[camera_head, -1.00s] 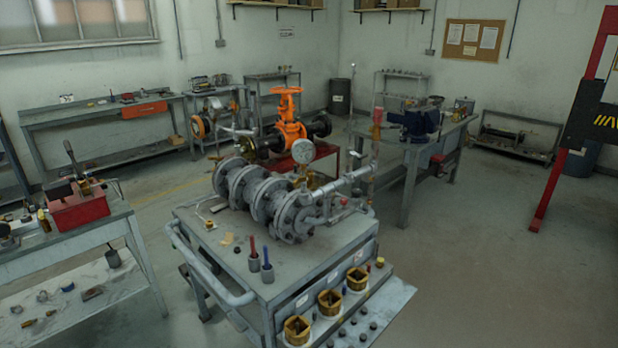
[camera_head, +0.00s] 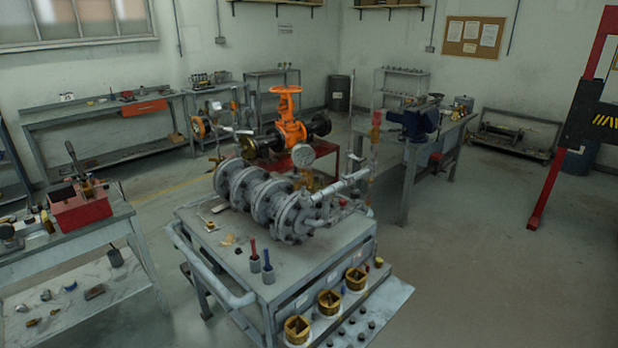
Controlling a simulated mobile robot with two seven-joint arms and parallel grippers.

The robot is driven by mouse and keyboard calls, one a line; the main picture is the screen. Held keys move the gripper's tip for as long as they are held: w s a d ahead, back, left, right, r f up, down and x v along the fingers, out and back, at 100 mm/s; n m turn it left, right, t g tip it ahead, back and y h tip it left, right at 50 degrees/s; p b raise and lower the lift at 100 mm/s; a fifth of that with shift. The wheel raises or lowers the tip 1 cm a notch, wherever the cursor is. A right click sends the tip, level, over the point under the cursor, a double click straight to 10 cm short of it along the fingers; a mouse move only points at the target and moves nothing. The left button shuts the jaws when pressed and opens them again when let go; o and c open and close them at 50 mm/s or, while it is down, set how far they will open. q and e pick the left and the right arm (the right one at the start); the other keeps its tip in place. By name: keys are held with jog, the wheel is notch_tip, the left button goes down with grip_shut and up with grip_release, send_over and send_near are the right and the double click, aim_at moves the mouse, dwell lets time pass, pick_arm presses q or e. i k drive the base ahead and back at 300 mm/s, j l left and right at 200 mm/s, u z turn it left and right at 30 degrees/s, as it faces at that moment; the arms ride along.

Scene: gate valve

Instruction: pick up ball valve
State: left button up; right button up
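Neither of my grippers shows in the head view. A grey flanged valve assembly (camera_head: 235,183) lies on the grey cart (camera_head: 210,242) in the middle, with a round gauge (camera_head: 303,155) above it and a pipe (camera_head: 347,182) on its right side. A small red part shows near that pipe. I cannot tell for certain which part is the ball valve. An orange gate valve (camera_head: 291,130) with a handwheel stands behind the cart.
Yellow hexagonal cups (camera_head: 297,329) line the cart's front shelf. A red toolbox (camera_head: 82,211) sits on the left bench. A blue vise (camera_head: 415,122) is on the right bench. A red frame (camera_head: 547,185) stands far right.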

aim_at(309, 174)
jog(key=z, duration=1.05)
jog(key=i+l+z, duration=0.25)
jog(key=i, duration=0.3)
jog(key=i+z, duration=0.25)
jog(key=i, duration=0.3)
jog(key=i+l+u, duration=0.1)
jog(key=i+u, duration=0.15)
jog(key=i, duration=1.4)
jog(key=i+u, duration=0.25)
jog(key=i, duration=0.25)
jog(key=i+u, duration=0.2)
jog(key=i, duration=0.3)
jog(key=i+l+u, duration=0.25)
jog(key=i, duration=0.25)
jog(key=i+j+u, duration=0.15)
jog(key=i+u, duration=0.6)
jog(key=u, duration=0.15)
jog(key=i+l+u, duration=0.1)
jog(key=i+u, duration=0.3)
jog(key=i+j+u, duration=0.15)
jog(key=i+u, duration=0.15)
jog(key=i, duration=0.4)
jog(key=i+u, duration=0.35)
jog(key=i, duration=0.4)
jog(key=i+l+u, duration=0.1)
jog(key=i+u, duration=0.3)
jog(key=i+l+u, duration=0.4)
jog(key=i+j+u, duration=0.1)
jog(key=u, duration=1.75)
